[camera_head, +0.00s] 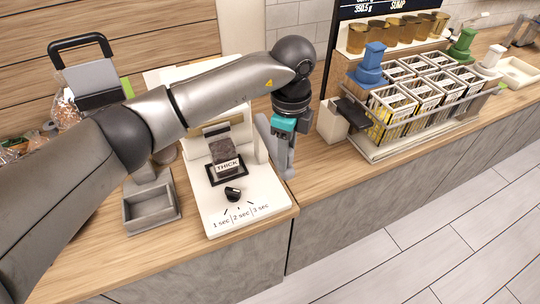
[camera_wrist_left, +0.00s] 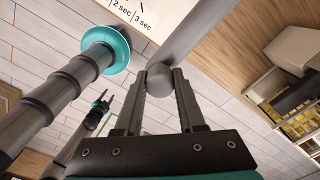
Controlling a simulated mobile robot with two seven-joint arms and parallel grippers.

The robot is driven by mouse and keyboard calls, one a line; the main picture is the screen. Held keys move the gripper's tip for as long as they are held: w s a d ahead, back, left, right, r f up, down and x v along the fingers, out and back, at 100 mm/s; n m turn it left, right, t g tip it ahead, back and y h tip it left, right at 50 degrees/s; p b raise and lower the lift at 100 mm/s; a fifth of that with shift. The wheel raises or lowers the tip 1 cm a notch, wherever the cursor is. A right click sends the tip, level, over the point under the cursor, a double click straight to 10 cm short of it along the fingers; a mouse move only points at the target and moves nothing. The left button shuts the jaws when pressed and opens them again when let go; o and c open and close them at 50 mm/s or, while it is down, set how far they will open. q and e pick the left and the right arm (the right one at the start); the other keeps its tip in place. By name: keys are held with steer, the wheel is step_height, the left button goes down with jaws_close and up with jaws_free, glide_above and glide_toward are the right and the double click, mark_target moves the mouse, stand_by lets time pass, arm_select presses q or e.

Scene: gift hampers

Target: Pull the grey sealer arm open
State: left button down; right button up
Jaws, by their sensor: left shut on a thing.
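The sealer is a cream machine (camera_head: 236,205) with a THICK label, a black knob and "1 sec, 2 sec, 3 sec" marks. My left gripper (camera_head: 283,172) points down at its right side, beside the counter's front edge. In the left wrist view my left gripper (camera_wrist_left: 160,78) is shut on the round grey end of the sealer arm (camera_wrist_left: 183,40), which runs up to the right between the fingers. In the head view my own arm and gripper hide most of the sealer arm. A small two-pronged part, apparently my right gripper (camera_wrist_left: 104,101), shows far off; its opening is unclear.
A grey open tray (camera_head: 152,208) stands left of the sealer. A rack (camera_head: 400,145) of filled wire baskets stands to the right, with a dark-topped cream box (camera_head: 332,124) nearer. Open floor (camera_head: 440,235) lies in front of the counter.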

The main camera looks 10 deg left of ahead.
arm_select(q)
steer(key=shift+w+d+n, duration=0.5)
steer(key=shift+d+n, duration=0.1)
steer(key=shift+d, duration=0.25)
arm_select(e)
steer(key=shift+d+f, duration=0.2)
steer(key=shift+d, duration=0.15)
arm_select(q)
steer(key=c, duration=0.5)
jaws_free()
steer(key=shift+r, duration=0.1)
step_height(320, 180, up, 15)
steer(key=b, duration=0.2)
arm_select(e)
steer(key=shift+f, duration=0.9)
